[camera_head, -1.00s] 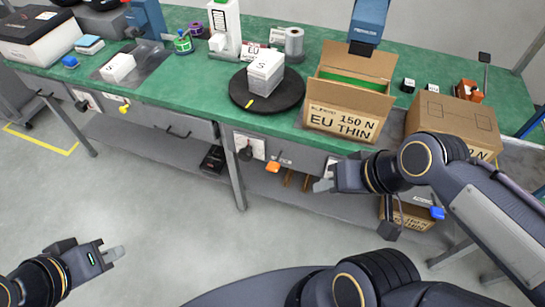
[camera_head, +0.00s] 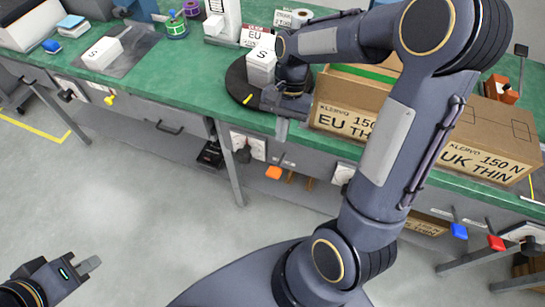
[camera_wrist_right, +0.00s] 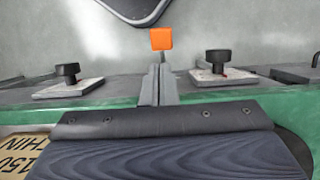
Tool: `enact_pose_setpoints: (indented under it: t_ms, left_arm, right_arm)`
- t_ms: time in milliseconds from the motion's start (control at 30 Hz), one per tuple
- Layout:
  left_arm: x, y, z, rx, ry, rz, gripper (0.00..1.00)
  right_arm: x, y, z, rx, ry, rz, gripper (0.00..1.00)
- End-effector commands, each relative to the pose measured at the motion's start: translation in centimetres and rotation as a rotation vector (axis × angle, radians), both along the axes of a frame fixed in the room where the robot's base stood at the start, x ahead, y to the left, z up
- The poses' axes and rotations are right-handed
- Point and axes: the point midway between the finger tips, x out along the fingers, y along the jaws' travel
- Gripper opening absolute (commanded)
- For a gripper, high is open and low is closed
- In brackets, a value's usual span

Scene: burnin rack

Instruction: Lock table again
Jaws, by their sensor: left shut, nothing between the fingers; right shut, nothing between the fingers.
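The black turntable (camera_head: 236,88) lies on the green bench, with a white box (camera_head: 261,68) marked S on it and a yellow mark (camera_head: 247,99) near its front rim. My right arm hides its right part. An orange paddle (camera_head: 274,172) sits below the bench's front edge; it also shows in the right wrist view (camera_wrist_right: 162,39). My right gripper (camera_head: 281,130) is shut and empty at the bench's front edge, above the paddle. In the right wrist view its fingers (camera_wrist_right: 160,78) point toward the paddle, seemingly apart from it.
Cardboard boxes marked EU THIN (camera_head: 340,119) and UK THIN (camera_head: 488,163) stand right of the turntable, partly behind my right arm. Yellow (camera_head: 109,100), blue (camera_head: 459,231) and red (camera_head: 496,243) paddles sit along the bench front. Black knobs (camera_wrist_right: 218,59) flank the orange paddle. The floor in front is clear.

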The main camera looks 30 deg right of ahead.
Motion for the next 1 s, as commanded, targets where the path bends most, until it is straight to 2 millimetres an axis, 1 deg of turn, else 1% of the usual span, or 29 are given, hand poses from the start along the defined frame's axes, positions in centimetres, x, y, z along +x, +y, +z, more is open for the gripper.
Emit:
enact_pose_setpoints:
  t_ms: [267, 367, 467, 800, 900, 1000]
  left_arm:
    - [0.0, 0.0, 0.0, 0.0, 0.0, 0.0, 0.0]
    - [0.0, 0.0, -0.1, 0.0, 0.0, 0.0, 0.0]
    - [0.0, 0.0, -0.3, 0.0, 0.0, 0.0, 0.0]
    - [0.0, 0.0, -1.1, 0.0, 0.0, 0.0, 0.0]
    - [0.0, 0.0, -1.2, 0.0, 0.0, 0.0, 0.0]
    - [0.0, 0.0, -1.3, 0.0, 0.0, 0.0, 0.0]
  right_arm:
    - [0.0, 0.0, 0.0, 0.0, 0.0, 0.0, 0.0]
    - [-0.2, 0.1, -0.5, 0.001, 0.002, 0.002, 0.0]
    - [-0.5, 0.4, -1.6, 0.001, 0.005, 0.002, 0.0]
    - [-1.8, 1.9, -7.3, 0.001, 0.003, 0.002, 0.0]
    - [-2.0, 2.2, -8.5, 0.001, 0.003, 0.002, 0.0]
    - [-2.1, 2.4, -9.1, 0.001, 0.0, 0.001, 0.0]
